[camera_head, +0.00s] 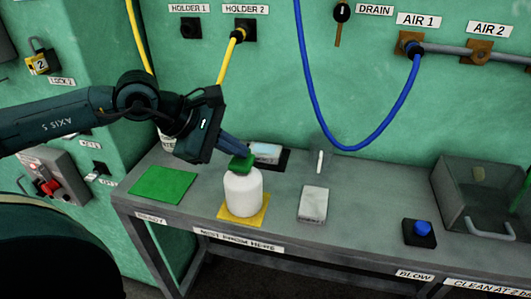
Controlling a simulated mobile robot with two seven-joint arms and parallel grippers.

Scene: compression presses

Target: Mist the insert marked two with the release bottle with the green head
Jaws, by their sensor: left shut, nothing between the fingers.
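The release bottle (243,194) is white with a green head (242,163) and stands upright on a yellow mat (229,213). My left gripper (238,151) is shut and empty, its fingertips pointing down at the top of the green head. They look touching or nearly so. A light grey block (313,204), perhaps an insert, lies on the bench right of the bottle. A pale piece (267,153) on a dark base lies behind the bottle. I cannot read a number on either. My right gripper is not in view.
A green mat (163,184) lies left on the bench (282,222). A small upright white piece (320,161) stands behind the block. Another white container (167,143) is partly hidden behind my left gripper. A blue button (421,229) and a clear bin (475,193) are right. A blue hose (330,137) hangs behind.

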